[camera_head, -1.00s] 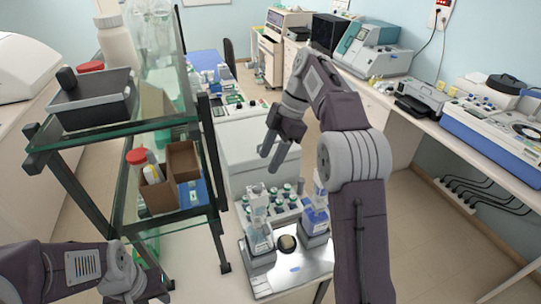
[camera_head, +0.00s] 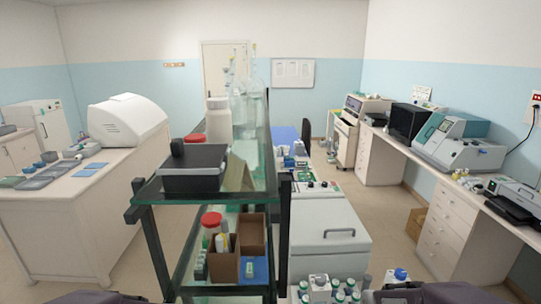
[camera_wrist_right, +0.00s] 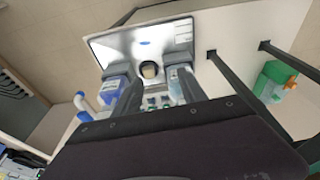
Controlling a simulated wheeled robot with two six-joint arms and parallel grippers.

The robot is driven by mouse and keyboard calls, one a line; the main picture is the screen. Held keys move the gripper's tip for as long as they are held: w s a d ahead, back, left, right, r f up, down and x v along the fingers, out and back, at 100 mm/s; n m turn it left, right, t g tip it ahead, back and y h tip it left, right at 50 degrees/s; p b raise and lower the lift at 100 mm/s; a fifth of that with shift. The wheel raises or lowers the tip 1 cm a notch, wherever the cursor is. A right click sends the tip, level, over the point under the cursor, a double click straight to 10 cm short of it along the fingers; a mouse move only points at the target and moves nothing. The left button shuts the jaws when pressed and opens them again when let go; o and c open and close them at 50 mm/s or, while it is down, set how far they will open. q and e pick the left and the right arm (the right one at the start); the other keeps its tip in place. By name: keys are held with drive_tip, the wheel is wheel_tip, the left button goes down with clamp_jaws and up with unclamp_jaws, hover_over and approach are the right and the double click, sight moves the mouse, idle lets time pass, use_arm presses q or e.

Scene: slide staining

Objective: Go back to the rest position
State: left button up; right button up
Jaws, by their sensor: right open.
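My right gripper (camera_wrist_right: 161,90) shows in the right wrist view, with its two dark fingers apart and nothing held between them. A blue-labelled bottle (camera_wrist_right: 113,88) and a clear bottle (camera_wrist_right: 176,84) stand partly behind the fingers. I cannot tell how far they are from the fingers. In the head view only dark parts of my arms show along the bottom edge. My left gripper is in neither view.
A glass shelf rack (camera_head: 140,190) with a black bin (camera_head: 194,180) and a cardboard box (camera_head: 224,266) stands near the centre. Several green-capped bottles (camera_head: 338,296) are at the bottom. A white lidded box (camera_head: 325,215) is behind them. Benches line both sides; floor shows between.

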drive_tip(key=s+f+b, duration=0.2)
drive_tip(key=f+b, duration=0.4)
drive_tip(key=f, duration=0.1)
drive_tip(key=s+a+f+m+g+b, duration=0.1)
drive_tip(key=s+f+b, duration=0.1)
drive_tip(key=f+b, duration=0.4)
drive_tip(key=shift+s+f, duration=0.25)
drive_tip(key=shift+f, duration=0.1)
drive_tip(key=shift+w, duration=0.1)
